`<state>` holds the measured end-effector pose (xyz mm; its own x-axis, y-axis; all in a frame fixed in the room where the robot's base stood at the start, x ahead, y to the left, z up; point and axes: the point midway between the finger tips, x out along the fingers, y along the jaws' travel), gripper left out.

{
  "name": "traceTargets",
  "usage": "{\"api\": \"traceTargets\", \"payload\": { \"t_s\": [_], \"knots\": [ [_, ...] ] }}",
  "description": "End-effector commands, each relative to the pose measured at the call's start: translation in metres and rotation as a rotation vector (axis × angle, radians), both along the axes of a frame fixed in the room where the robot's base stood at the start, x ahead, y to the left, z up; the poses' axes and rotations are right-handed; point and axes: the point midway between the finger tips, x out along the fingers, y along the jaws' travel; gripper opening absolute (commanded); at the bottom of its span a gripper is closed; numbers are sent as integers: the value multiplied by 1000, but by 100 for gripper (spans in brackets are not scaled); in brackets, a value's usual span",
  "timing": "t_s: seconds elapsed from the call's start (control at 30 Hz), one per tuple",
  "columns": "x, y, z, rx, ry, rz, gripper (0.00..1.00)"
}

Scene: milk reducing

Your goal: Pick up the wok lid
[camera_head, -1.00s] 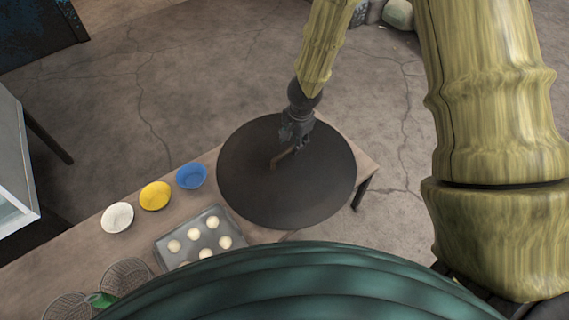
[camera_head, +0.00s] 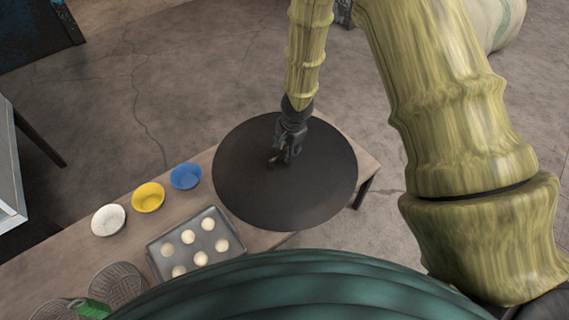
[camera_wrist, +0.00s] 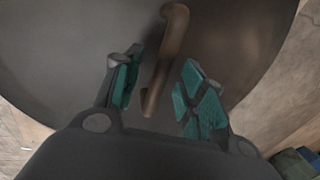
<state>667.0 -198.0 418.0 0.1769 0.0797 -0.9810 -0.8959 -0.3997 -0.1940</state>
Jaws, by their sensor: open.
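The wok lid is a large dark round disc (camera_head: 250,195) on the right end of the table in the head view; it fills most of the wrist view (camera_wrist: 60,60). Its brown curved handle (camera_wrist: 172,50) stands at the middle of the lid. My gripper (camera_head: 278,160) is over the lid's centre. In the wrist view my gripper (camera_wrist: 155,95) is open, with its teal-padded fingers on either side of the handle. In the head view the gripper hides most of the handle.
The wooden table (camera_head: 60,255) also holds a blue bowl (camera_head: 186,176), a yellow bowl (camera_head: 148,197), a white bowl (camera_head: 108,220) and a tray (camera_head: 160,250) with several pale dough balls. Woven baskets (camera_head: 117,284) stand at the lower left. Open floor lies beyond the table.

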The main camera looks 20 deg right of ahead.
Motion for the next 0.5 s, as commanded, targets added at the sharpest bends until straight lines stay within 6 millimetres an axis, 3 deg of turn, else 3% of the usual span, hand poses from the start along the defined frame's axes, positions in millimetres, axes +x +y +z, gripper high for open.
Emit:
{"api": "traceTargets", "payload": {
  "t_s": [0.13,0.43,0.5],
  "knots": [
    [3,2,-16,-1,1,1,41],
    [4,2,-18,0,-1,1,41],
    [4,2,-18,0,-1,1,32]
  ]
}}
